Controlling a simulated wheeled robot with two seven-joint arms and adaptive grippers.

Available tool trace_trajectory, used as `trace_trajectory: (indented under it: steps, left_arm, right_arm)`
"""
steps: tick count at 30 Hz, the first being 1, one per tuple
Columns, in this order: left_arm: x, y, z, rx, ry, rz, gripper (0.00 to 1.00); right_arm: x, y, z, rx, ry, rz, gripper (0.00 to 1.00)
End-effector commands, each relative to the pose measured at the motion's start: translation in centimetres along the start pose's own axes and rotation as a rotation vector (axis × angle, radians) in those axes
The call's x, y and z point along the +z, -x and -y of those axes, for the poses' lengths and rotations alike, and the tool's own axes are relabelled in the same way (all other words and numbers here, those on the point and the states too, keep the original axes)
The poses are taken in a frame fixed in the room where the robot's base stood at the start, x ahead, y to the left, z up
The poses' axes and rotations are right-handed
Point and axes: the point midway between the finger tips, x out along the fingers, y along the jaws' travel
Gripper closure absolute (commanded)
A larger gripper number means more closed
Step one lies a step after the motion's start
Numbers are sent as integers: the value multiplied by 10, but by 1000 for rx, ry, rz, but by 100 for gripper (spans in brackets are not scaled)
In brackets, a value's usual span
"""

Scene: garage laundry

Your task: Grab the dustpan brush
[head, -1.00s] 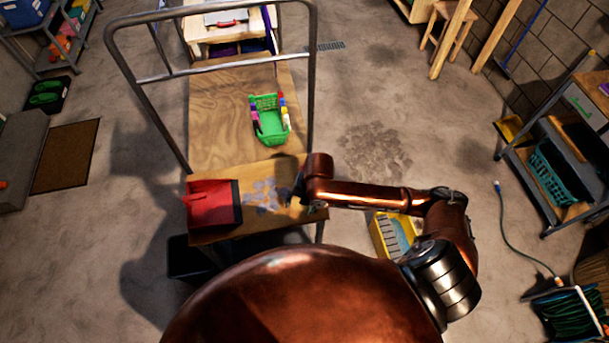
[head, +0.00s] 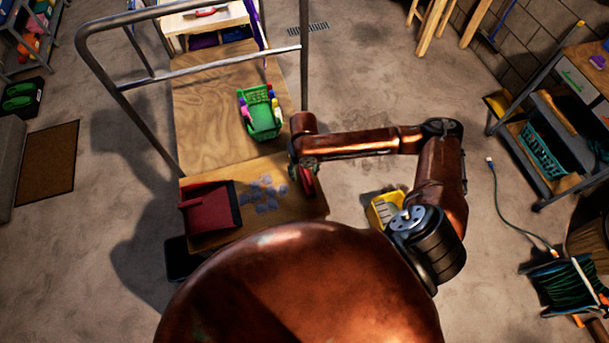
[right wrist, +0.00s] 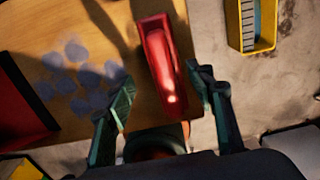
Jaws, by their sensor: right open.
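The red dustpan brush (head: 309,182) lies at the right end of the wooden bench top, partly covered by my right gripper (head: 303,168). In the right wrist view the brush (right wrist: 158,50) runs lengthwise between the two open fingers of the right gripper (right wrist: 161,78). A gap shows on each side, and the fingers do not grip it. I cannot tell the height of the fingertips above it. The red dustpan (head: 208,208) sits at the left of the same top, and its edge also shows in the right wrist view (right wrist: 22,108). My left gripper is out of view.
Grey-blue dust patches (head: 262,195) lie between dustpan and brush. A green basket (head: 262,118) with colored items stands farther back on the wood. A metal rail (head: 205,65) rises at the back and left. A yellow bin (head: 382,208) stands on the floor to the right.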

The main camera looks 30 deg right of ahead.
Motion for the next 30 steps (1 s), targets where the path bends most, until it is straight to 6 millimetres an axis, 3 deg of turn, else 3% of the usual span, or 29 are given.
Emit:
trace_trajectory:
  steps: [11,17,22,30]
  left_arm:
    - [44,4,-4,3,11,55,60]
    - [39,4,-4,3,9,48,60]
    - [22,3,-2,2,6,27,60]
    - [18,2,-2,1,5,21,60]
  right_arm:
    - [0,-49,8,1,-3,-2,51]
    - [1,-59,8,-1,0,1,51]
    - [1,-59,8,-1,0,1,51]
    - [1,-59,8,-1,0,1,69]
